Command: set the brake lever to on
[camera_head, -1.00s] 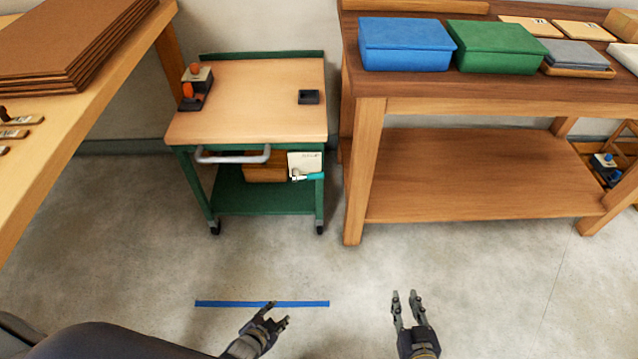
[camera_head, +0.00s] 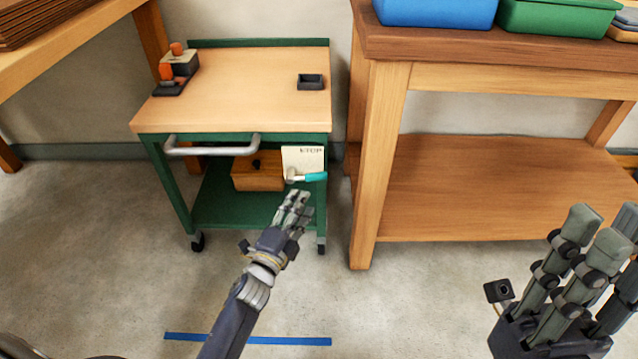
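The brake lever (camera_head: 315,177) has a teal grip pointing right and a grey pivot. It sits at the lower edge of a pale label plate (camera_head: 303,158) on the front right of a green cart (camera_head: 178,190). The lettering on the plate is too small to read surely. My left gripper (camera_head: 295,205) is just below the lever in the picture, fingers extended, open and empty, apparently not touching it. My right gripper (camera_head: 598,235) is at the lower right, open and empty, far from the lever.
The cart has a wooden top, a grey push handle (camera_head: 212,146), and a wooden box (camera_head: 257,173) on its lower shelf. A wooden workbench (camera_head: 378,165) stands close on the right. A blue strip (camera_head: 285,341) lies on the floor.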

